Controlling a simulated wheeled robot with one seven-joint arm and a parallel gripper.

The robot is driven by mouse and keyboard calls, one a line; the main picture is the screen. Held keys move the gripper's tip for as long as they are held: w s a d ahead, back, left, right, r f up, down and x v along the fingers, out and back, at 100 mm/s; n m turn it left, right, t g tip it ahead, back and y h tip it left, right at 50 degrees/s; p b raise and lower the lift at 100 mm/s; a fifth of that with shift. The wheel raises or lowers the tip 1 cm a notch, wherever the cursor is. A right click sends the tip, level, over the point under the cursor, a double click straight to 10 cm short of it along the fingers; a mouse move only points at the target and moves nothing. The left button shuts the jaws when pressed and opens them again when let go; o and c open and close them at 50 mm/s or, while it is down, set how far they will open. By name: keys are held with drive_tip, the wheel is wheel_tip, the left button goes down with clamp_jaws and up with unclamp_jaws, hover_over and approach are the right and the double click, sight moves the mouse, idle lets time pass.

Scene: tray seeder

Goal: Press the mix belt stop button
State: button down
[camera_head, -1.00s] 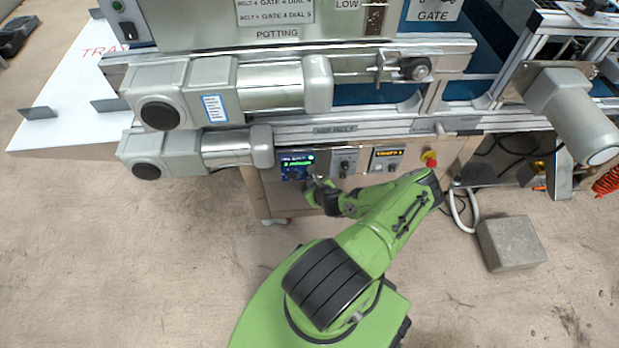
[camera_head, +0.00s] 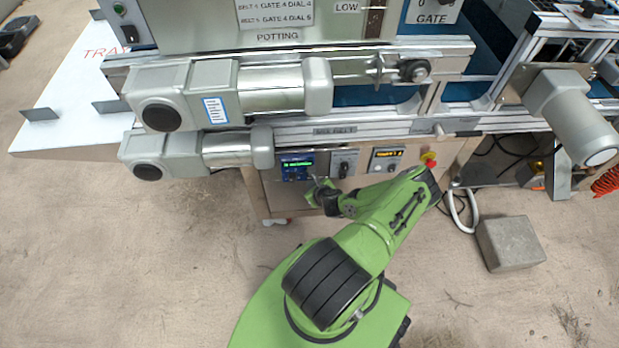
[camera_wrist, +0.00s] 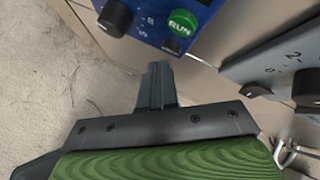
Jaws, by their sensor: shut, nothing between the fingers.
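The mix belt control box (camera_head: 297,167) has a blue face with a lit display and hangs under the "MIX BELT" rail label (camera_head: 335,130). In the wrist view its blue panel (camera_wrist: 160,20) shows a green RUN button (camera_wrist: 182,22). A small dark button or part (camera_wrist: 172,46) sits just below RUN; no stop label is readable on it. A black knob (camera_wrist: 115,17) is at left. My gripper (camera_wrist: 158,68) is shut and empty, its tips just below the panel's lower edge in the picture; contact cannot be told.
A grey dial box (camera_head: 343,163) and a timer box (camera_head: 386,160) stand right of the blue box. A red-and-yellow emergency button (camera_head: 429,158) is farther right. Belt motors (camera_head: 215,150) overhang above. A concrete block (camera_head: 511,243) lies on the floor at right.

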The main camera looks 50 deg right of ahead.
drive_tip(key=s+a, duration=0.4)
drive_tip(key=shift+a+p, duration=0.3)
idle(1.0)
